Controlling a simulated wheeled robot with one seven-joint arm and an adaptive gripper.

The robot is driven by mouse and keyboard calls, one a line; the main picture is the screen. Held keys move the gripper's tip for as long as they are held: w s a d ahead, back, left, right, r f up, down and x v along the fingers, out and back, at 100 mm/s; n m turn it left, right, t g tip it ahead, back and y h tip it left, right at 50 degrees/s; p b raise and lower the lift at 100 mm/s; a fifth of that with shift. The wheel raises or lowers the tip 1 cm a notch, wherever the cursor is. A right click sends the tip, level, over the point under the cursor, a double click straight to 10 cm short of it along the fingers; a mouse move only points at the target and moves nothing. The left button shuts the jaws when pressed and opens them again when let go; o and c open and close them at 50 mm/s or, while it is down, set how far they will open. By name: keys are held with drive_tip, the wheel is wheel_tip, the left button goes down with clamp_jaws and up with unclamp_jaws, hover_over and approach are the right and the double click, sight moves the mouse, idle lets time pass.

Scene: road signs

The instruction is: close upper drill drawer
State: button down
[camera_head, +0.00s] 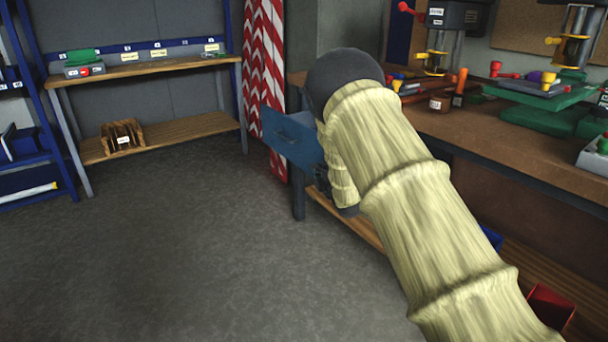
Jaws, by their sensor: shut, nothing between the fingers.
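The upper drill drawer shows as a blue front panel (288,138) with a handle, at the left end of the workbench. It stands out past the bench end, so it looks open. My sleeved arm reaches over the bench's front edge and hides the drawer's right part. A small dark part of my gripper (321,180) shows beside the drawer's lower right edge. It is shut and empty. I cannot tell whether it touches the drawer.
The wooden workbench (530,150) on the right carries drill presses (440,35) and small tools. A red bin (549,306) sits low at the right. A wooden shelf (150,68) stands at the back left. The grey floor (190,240) is clear.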

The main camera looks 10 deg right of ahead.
drive_tip(key=w+d, duration=0.3)
drive_tip(key=d, duration=0.7)
drive_tip(key=w+d, duration=0.4)
drive_tip(key=d, duration=0.6)
drive_tip(key=shift+w+d+b, duration=0.2)
drive_tip(key=shift+b, duration=0.2)
drive_tip(key=shift+d+r, duration=0.15)
